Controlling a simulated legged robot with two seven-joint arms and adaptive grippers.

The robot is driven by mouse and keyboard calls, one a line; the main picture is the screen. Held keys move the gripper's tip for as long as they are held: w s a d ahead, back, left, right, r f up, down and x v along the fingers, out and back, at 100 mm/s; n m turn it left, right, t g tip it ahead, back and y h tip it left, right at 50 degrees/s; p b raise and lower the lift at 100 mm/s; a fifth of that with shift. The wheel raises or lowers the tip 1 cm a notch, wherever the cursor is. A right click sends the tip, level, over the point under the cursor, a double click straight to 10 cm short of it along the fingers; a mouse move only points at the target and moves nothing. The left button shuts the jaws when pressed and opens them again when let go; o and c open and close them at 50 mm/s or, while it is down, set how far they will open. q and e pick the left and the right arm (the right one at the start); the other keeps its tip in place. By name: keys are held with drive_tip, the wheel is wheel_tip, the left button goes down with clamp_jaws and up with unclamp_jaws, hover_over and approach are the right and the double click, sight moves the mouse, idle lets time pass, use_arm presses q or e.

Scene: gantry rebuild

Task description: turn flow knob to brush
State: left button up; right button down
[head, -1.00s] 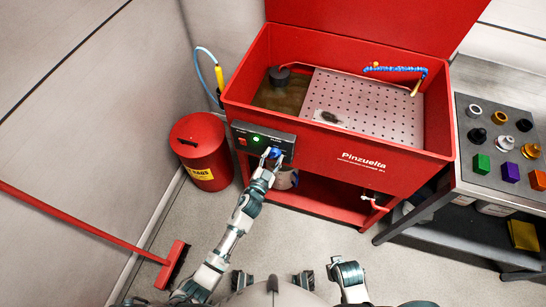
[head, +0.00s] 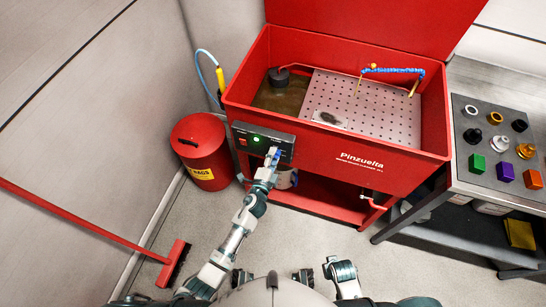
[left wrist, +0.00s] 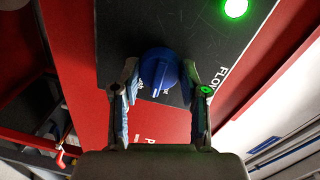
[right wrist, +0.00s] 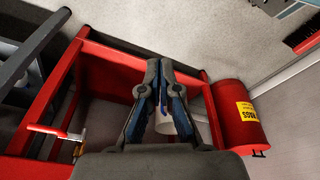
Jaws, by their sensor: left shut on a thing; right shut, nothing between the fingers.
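The blue flow knob (left wrist: 158,72) sits on the dark control panel (left wrist: 200,30) of the red parts washer. A pale pointer mark on the knob faces the lower edge of the left wrist view. The setting names cannot be read. My left gripper (head: 273,155) is shut on the knob. In the left wrist view its two fingers (left wrist: 160,75) stand on either side of the knob. In the head view the gripper largely hides the knob. My right gripper (right wrist: 160,68) is shut and empty, pointing toward the washer's lower frame, away from the panel.
A green light (head: 256,139) glows on the panel. The washer basin (head: 432,120) holds a perforated tray and a blue coiled hose (head: 395,70). A red bin (head: 203,150) stands left. A red broom (head: 175,262) leans nearby.

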use_arm(q)
drive_tip(key=m, duration=0.5)
drive_tip(key=shift+s+d+f+m, duration=0.1)
drive_tip(key=shift+f+m, duration=0.15)
drive_tip(key=shift+m, duration=0.05)
use_arm(e)
drive_tip(key=shift+r, duration=0.5)
drive_tip(key=shift+w, duration=0.1)
use_arm(q)
drive_tip(key=shift+f, duration=0.1)
drive_tip(key=o, duration=0.9)
drive_tip(key=shift+y, duration=0.3)
drive_tip(key=shift+c, duration=0.2)
drive_tip(key=shift+o, duration=1.4)
drive_tip(key=shift+d, duration=0.1)
use_arm(e)
drive_tip(key=shift+d+f, duration=0.1)
